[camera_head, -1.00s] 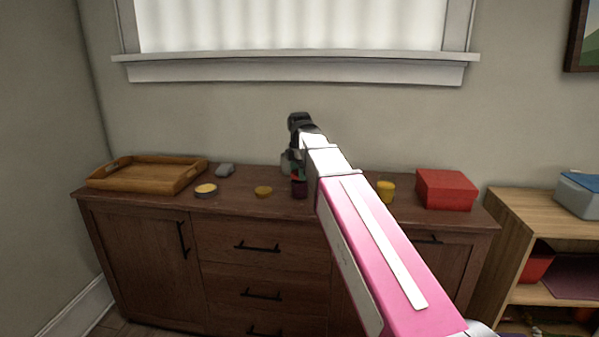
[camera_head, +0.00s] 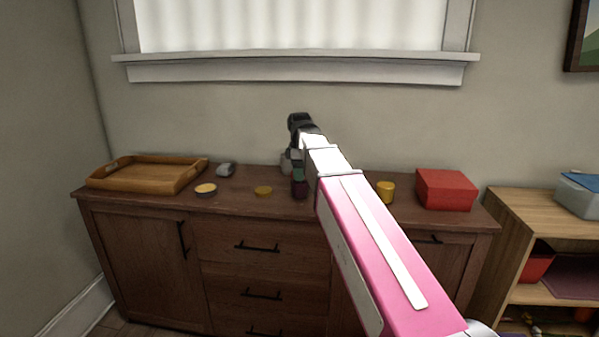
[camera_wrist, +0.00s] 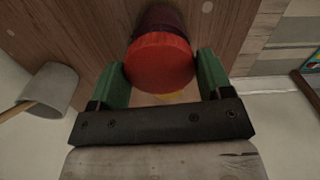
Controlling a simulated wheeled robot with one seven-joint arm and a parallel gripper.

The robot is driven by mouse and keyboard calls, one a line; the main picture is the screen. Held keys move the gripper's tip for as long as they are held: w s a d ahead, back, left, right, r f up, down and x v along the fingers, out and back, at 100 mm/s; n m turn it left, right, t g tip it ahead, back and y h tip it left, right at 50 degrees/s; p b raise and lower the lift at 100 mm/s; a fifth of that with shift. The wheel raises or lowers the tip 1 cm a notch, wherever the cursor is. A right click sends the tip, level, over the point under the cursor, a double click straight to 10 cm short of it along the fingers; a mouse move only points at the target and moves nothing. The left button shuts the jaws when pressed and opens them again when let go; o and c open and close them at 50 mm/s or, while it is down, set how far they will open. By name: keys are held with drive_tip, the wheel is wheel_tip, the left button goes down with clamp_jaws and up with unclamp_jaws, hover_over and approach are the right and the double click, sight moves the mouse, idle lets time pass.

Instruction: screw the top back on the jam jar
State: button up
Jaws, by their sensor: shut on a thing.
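The jam jar (camera_head: 299,189) is small and dark purple and stands upright on the dark wooden cabinet, under the end of my arm. My gripper (camera_head: 298,174) points down at the jar's top. In the wrist view, the round red lid (camera_wrist: 159,62) is between the two green fingers, which are shut on its sides. The dark jar (camera_wrist: 160,18) shows just beyond the lid, in line with it. The lid seems to rest on the jar's mouth, but the seam and threads are hidden. In the head view a green finger covers the lid.
A wooden tray (camera_head: 140,186), a grey object (camera_head: 225,170), a yellow-topped tin (camera_head: 205,190) and a flat yellow piece (camera_head: 263,191) lie left of the jar. A yellow container (camera_head: 385,192) and red box (camera_head: 446,190) stand right. A grey cup (camera_wrist: 50,88) is close by.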

drive_tip(key=shift+m, duration=1.3)
drive_tip(key=o, duration=1)
drive_tip(key=shift+o, duration=0.2)
drive_tip(key=shift+r, duration=0.1)
drive_tip(key=shift+r, duration=2.95)
